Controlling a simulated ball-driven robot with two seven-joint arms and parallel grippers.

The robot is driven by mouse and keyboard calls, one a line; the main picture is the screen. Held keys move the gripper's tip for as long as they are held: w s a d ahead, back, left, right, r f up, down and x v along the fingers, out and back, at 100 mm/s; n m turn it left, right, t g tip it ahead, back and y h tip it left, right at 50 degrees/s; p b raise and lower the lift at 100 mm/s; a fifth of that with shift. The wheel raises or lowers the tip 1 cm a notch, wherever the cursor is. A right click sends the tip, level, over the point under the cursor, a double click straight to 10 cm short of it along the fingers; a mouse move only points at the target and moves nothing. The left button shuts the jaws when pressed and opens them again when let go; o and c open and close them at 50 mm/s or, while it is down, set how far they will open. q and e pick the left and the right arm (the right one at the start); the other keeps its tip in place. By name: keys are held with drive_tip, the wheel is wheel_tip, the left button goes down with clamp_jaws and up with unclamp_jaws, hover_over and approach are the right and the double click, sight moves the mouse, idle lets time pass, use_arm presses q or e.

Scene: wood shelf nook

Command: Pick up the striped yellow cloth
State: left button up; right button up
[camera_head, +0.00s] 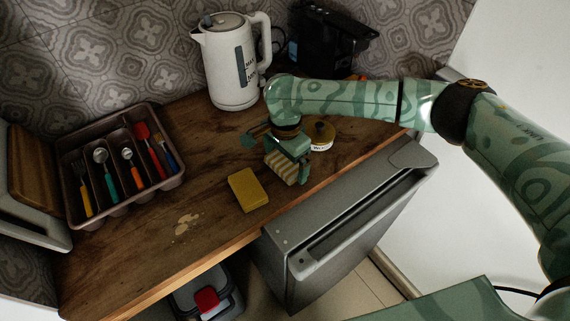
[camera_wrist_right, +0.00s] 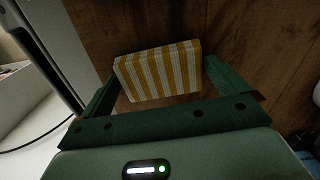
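The striped yellow cloth (camera_head: 281,167), a small block with yellow and white stripes, is on the wooden counter, partly covered by my right gripper (camera_head: 287,160) in the head view. In the right wrist view the cloth (camera_wrist_right: 160,72) lies between the two green fingertips (camera_wrist_right: 162,78), one at each short end. The fingers are spread wide, with their tips very close to the ends of the cloth; I cannot tell whether they touch it. My left gripper is not in view.
A plain yellow sponge (camera_head: 248,190) lies just left of the cloth. A round tin (camera_head: 320,136) stands close behind. A white kettle (camera_head: 229,68) and a cutlery tray (camera_head: 87,218) are farther off. A grey appliance door (camera_head: 350,222) is at the front edge.

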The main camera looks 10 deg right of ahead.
sight(286, 163)
drive_tip(key=c, duration=0.6)
drive_tip(key=shift+o, duration=0.2)
drive_tip(key=shift+r, duration=0.1)
drive_tip(key=shift+r, duration=0.25)
drive_tip(key=r+p, duration=0.3)
drive_tip(key=r, duration=0.1)
drive_tip(key=shift+s, duration=0.25)
drive_tip(key=s+r+p, duration=0.3)
drive_tip(key=r, duration=0.1)
drive_tip(key=shift+d, duration=0.35)
drive_tip(key=s+d+r+p, duration=0.2)
drive_tip(key=s+r+p, duration=0.2)
drive_tip(key=s, duration=0.6)
drive_tip(key=shift+r, duration=0.2)
drive_tip(key=shift+s, duration=0.1)
